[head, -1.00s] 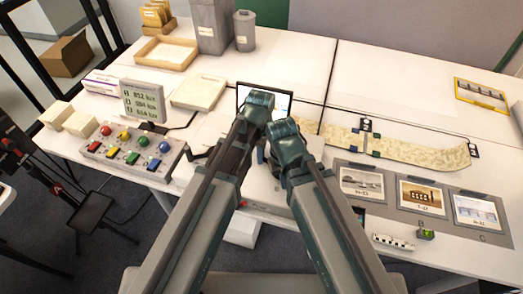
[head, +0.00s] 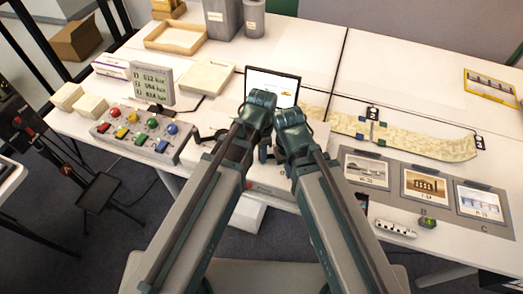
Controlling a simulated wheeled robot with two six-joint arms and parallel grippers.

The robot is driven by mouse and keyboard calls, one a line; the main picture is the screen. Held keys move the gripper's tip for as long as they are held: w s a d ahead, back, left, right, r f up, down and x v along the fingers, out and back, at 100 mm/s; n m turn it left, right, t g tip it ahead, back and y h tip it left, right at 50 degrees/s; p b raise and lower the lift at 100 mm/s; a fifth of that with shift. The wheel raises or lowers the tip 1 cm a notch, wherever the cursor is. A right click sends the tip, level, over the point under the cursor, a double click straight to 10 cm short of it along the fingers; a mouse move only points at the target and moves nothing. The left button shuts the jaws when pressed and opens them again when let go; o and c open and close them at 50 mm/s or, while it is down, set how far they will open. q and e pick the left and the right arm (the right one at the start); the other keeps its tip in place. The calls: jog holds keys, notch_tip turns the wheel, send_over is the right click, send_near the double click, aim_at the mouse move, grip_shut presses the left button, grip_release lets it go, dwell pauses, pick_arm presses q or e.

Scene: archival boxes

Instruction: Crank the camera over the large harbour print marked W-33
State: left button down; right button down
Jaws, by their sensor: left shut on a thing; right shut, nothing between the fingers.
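My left gripper (head: 261,101) is at the middle of the table, in front of a small screen (head: 272,84). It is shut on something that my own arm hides. My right gripper (head: 291,117) is just right of it, lower, shut and empty. Three prints lie in grey mounts on the right: a grey scene with a boat-like shape (head: 367,171), an orange-brown building (head: 426,186) and a bluish waterside scene (head: 480,202). Their labels are too small to read surely, so I cannot tell which is W-33. I cannot make out the camera or its crank.
A control box (head: 142,134) with coloured knobs and buttons stands left, before a readout (head: 152,87) with three lines. A long pale map strip (head: 410,138) with dark clips lies behind the prints. A yellow-framed strip (head: 490,88) lies far right.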

pick_arm(q)
jog(key=shift+s+d, duration=0.15)
jog(key=shift+s, duration=0.2)
pick_arm(e)
jog(key=shift+s, duration=0.15)
pick_arm(q)
jog(key=c, duration=0.7)
grip_release()
notch_tip(320, 180, up, 14)
jog(key=p, duration=1.4)
jog(key=shift+f, duration=0.1)
pick_arm(e)
notch_tip(320, 180, up, 14)
jog(key=shift+f, duration=0.1)
